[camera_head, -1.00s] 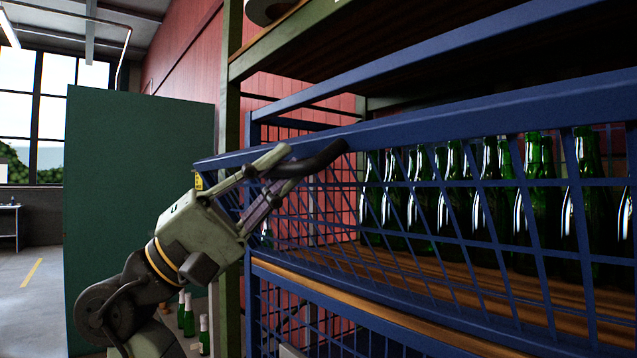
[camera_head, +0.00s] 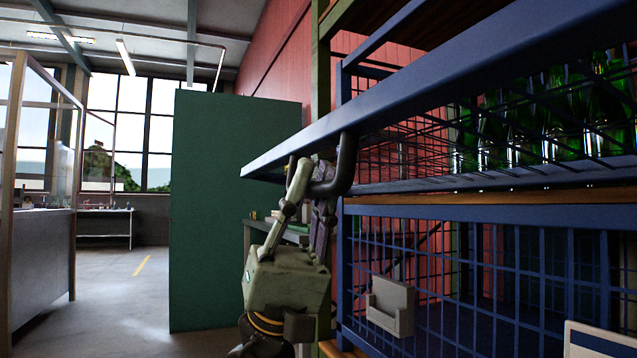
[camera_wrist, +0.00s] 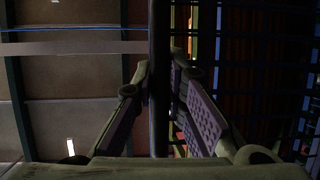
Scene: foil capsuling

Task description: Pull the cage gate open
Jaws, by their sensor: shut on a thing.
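The cage gate (camera_head: 440,92) is a blue frame with wire mesh, and its mesh is seen at a flat slant, standing out from the cage front. A dark curved handle (camera_head: 346,165) is fixed to its outer bar near the left end. My gripper (camera_head: 314,176) is shut on this handle. In the wrist view the handle is a dark upright bar (camera_wrist: 158,105) between the two fingers of my gripper (camera_wrist: 159,75). Green bottles (camera_head: 560,105) stand behind the mesh on the upper shelf. The gate's hinge is not clear to see.
A lower blue mesh panel (camera_head: 490,275) with a grey holder (camera_head: 390,305) is below the gate. A tall green panel (camera_head: 225,200) stands behind my gripper. A table (camera_head: 275,233) is near it. Open floor (camera_head: 125,300) lies to the left.

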